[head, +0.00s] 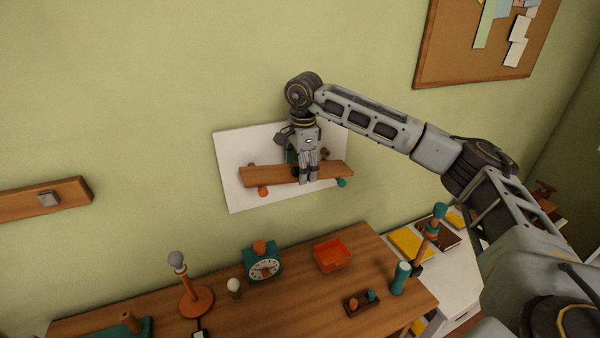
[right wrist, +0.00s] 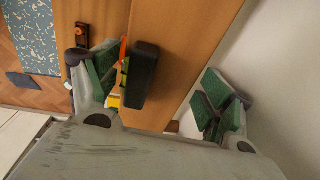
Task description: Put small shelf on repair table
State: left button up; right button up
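The small shelf (head: 335,171) is a brown wooden board, set slightly tilted against a white panel on the wall in the head view. My right gripper (head: 306,180) reaches down to the middle of the board and covers part of it. In the right wrist view the board (right wrist: 190,50) runs between the two green-padded fingers (right wrist: 165,95), which are spread wide; I cannot tell whether either pad touches it. A black block (right wrist: 142,75) sits at the board's near side. The repair table (head: 225,309) is the wooden table below. My left gripper is out of view.
On the table are a green clock (head: 263,263), an orange tray (head: 332,255), a grey-topped stand (head: 196,300), a small bulb (head: 234,287) and a teal cylinder (head: 400,278). White panel (head: 232,160) backs the shelf. Bare wood shows along the table's middle front.

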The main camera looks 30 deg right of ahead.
jog(key=c, duration=0.8)
jog(key=shift+r, duration=0.1)
notch_tip(320, 180, up, 18)
jog(key=shift+f, duration=0.1)
dwell(0.4)
dwell(0.5)
